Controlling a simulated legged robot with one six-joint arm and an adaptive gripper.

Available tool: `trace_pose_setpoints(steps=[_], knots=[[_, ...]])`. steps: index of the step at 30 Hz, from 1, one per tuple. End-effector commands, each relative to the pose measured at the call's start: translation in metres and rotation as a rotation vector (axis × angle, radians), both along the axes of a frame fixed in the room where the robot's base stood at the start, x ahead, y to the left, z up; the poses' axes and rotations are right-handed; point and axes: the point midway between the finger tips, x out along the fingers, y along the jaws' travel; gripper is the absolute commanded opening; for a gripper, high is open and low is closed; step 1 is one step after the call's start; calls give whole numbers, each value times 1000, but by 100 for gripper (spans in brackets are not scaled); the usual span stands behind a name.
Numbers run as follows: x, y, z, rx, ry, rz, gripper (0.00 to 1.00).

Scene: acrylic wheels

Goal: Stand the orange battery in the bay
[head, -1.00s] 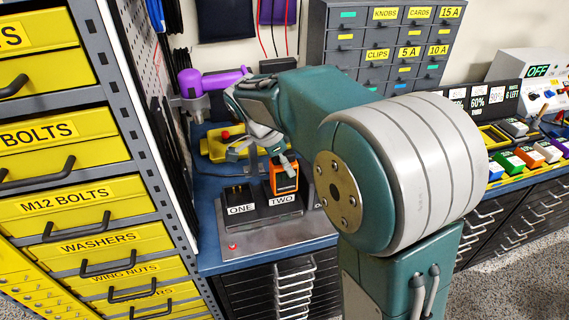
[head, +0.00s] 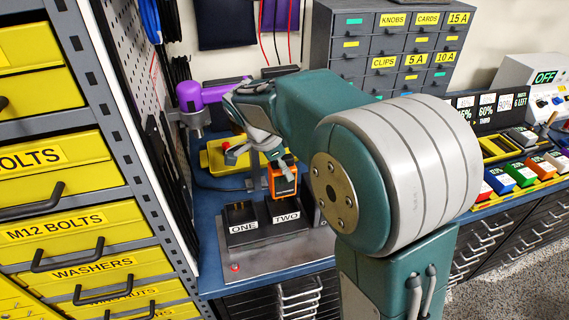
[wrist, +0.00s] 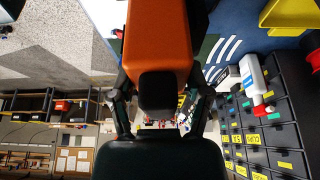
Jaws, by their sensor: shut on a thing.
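The orange battery (head: 283,179) is held by my gripper (head: 268,152), with its lower end just above the TWO side of the black bay block (head: 262,206). I cannot tell whether it touches the bay. In the wrist view, the orange battery (wrist: 157,40) and its dark end lie between the two fingers of my gripper (wrist: 160,98). The bay block has labels ONE and TWO on its front and stands on a grey metal plate (head: 280,252). The ONE side looks empty of any battery.
A purple-and-grey fixture (head: 212,92) and a yellow case (head: 216,158) with a red knob stand behind the bay. Yellow drawers (head: 70,215) rise close on the left. A row of coloured blocks (head: 522,174), one orange, sits in a yellow tray at right.

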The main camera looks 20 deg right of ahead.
Motion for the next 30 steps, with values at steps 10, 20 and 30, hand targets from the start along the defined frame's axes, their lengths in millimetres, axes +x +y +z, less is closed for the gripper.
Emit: trace_pose_setpoints(steps=[10,20,30], knots=[[0,0,-28,-1,1,0,6],[0,0,-42,-1,0,0,6],[0,0,-42,-1,0,0,6]])
